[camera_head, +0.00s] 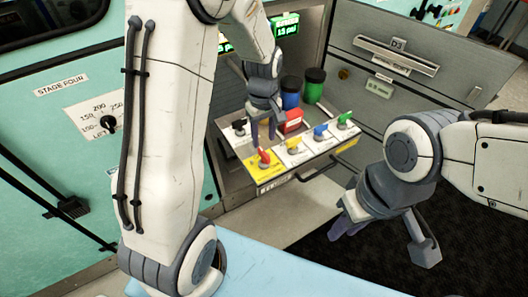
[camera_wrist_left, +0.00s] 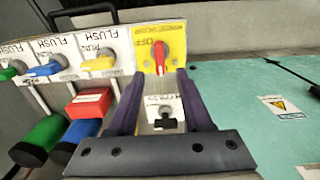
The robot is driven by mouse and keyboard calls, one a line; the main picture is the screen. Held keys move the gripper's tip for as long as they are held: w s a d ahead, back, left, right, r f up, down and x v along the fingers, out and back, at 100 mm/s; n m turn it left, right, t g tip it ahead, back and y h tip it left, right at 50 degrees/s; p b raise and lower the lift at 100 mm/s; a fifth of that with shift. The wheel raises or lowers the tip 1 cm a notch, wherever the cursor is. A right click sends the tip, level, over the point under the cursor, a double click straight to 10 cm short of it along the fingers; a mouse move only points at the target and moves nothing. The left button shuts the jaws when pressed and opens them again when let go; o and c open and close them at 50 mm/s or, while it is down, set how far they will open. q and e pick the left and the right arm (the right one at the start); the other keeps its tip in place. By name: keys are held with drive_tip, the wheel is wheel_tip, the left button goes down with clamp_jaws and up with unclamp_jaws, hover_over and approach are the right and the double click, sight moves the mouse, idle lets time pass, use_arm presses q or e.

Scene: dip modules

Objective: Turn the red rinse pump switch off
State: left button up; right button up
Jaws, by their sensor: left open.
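The red rinse pump switch (camera_head: 264,157) sits on a yellow plate (camera_head: 266,170) at the near corner of the pull-out panel. In the left wrist view the red switch (camera_wrist_left: 161,57) has its handle upright in the picture, with the word OFF upside down to its left. My left gripper (camera_wrist_left: 160,76) is open, its two dark fingers to either side of the line to the switch, tips just short of it. It also shows in the head view (camera_head: 263,137), above the panel. I cannot tell whether it touches the switch. My right gripper (camera_head: 385,240) is open and empty, away from the panel.
Yellow (camera_head: 293,145), blue (camera_head: 320,132) and green (camera_head: 344,121) switches line the panel's front edge. A black switch (camera_head: 239,126), a red block (camera_head: 291,121), and blue (camera_head: 291,92) and green (camera_head: 314,85) black-capped containers stand behind. A grey drawer front (camera_head: 385,85) is right.

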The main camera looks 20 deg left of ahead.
sight(264, 153)
use_arm(q)
wheel_tip(264, 153, down, 6)
drive_tip(key=shift+f+b, duration=0.25)
drive_tip(key=shift+b, duration=0.1)
drive_tip(key=shift+c, duration=0.3)
clamp_jaws()
